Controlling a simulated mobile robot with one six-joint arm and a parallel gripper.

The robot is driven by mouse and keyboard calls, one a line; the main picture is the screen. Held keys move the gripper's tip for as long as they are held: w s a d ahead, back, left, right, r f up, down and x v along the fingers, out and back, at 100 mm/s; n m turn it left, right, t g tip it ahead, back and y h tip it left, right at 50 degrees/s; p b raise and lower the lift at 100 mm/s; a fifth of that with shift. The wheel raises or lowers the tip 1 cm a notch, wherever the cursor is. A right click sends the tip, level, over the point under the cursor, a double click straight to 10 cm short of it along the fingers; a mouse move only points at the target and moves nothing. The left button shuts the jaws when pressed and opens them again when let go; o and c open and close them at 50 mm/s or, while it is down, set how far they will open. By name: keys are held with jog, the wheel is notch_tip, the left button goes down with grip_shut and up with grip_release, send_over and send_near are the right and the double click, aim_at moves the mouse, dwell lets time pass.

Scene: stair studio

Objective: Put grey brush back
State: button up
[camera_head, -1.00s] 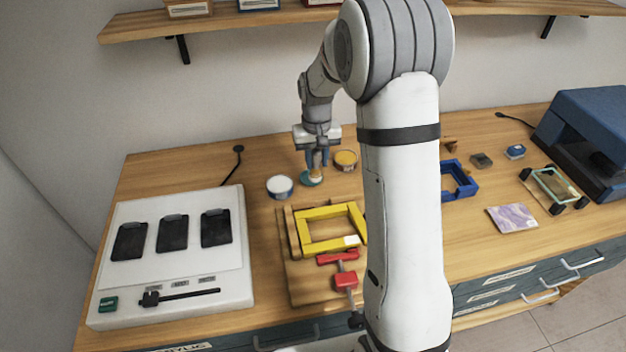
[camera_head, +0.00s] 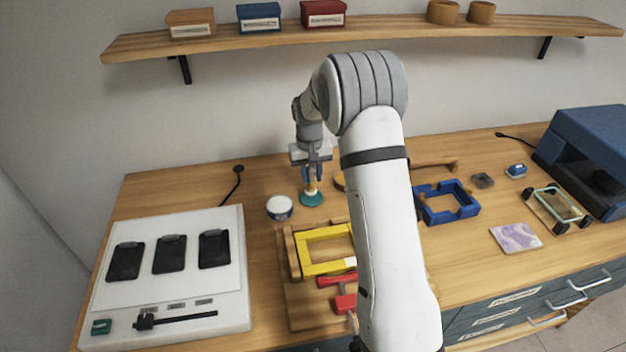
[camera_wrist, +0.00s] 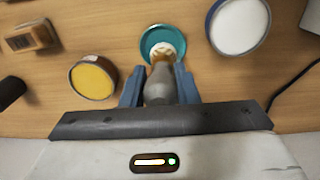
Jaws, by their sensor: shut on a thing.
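My gripper (camera_head: 312,176) is shut on the grey brush (camera_wrist: 159,84), whose grey handle stands between the blue fingers in the wrist view. The brush's pale and orange lower end points down over a round teal dish (camera_head: 312,199). The dish also shows in the wrist view (camera_wrist: 148,34), just beyond the fingertips. I cannot tell whether the brush touches the dish.
A white-filled pot (camera_head: 279,207) stands left of the dish; a yellow-filled pot (camera_wrist: 93,78) stands on its other side, partly behind my arm in the head view. A yellow frame (camera_head: 326,249), red clamp (camera_head: 337,281) and blue frame (camera_head: 446,202) lie nearby.

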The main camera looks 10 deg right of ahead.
jog(key=shift+f, duration=1.3)
jog(key=shift+f, duration=0.15)
jog(key=o, duration=1.1)
jog(key=shift+c, duration=0.2)
